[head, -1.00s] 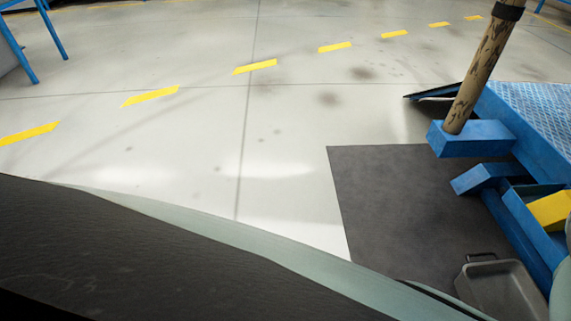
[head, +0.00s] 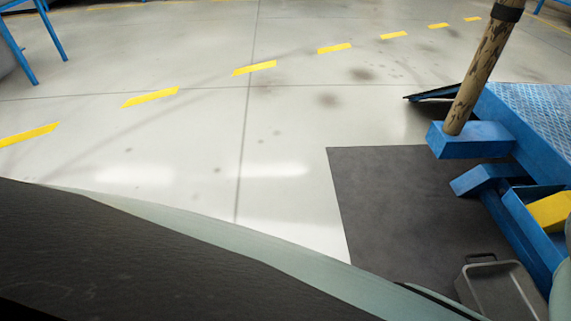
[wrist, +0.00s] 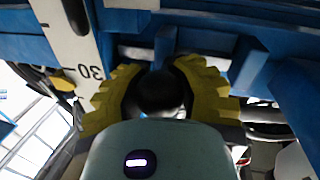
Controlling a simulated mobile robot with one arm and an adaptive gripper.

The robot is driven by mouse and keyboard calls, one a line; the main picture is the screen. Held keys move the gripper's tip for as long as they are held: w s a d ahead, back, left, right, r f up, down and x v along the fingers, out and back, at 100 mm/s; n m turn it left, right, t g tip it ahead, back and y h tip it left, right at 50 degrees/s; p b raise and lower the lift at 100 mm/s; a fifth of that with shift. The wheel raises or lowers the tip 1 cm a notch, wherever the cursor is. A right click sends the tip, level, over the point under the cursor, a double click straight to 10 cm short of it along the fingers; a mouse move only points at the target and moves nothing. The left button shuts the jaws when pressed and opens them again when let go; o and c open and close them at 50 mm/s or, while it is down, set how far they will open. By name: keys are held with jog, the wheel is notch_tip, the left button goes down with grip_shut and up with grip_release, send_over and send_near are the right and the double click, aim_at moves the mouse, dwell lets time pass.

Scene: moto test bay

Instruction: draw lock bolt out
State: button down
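My gripper (wrist: 160,70) shows in the wrist view, with a yellow ridged finger on each side. A dark rounded knob-like thing (wrist: 160,88) lies between the fingers, against blue metalwork. It may be the end of the lock bolt, but I cannot be sure. The shadow between the fingers hides whether they touch it. The head view does not show my gripper, and I cannot make out a bolt there.
In the wrist view a white scale (wrist: 72,45) marked 30 runs beside the left finger, and blue frame parts (wrist: 215,20) lie close ahead. In the head view a blue stand (head: 530,125), a grey bin (head: 498,290) and a dark mat (head: 400,200) are at right. Open floor (head: 270,130) lies left.

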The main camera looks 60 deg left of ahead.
jog(key=shift+w, duration=0.1)
jog(key=w+a, duration=0.1)
jog(key=a, duration=0.1)
jog(key=w+a, duration=0.1)
jog(key=a, duration=0.1)
jog(key=shift+w+a+r, duration=0.1)
jog(key=shift+w+r, duration=0.05)
jog(key=shift+w, duration=0.2)
dwell(0.3)
jog(key=c, duration=1.3)
grip_release()
jog(key=shift+c, duration=0.2)
jog(key=shift+o, duration=1.4)
jog(key=shift+a, duration=0.2)
jog(key=o, duration=0.5)
jog(key=shift+s, duration=0.1)
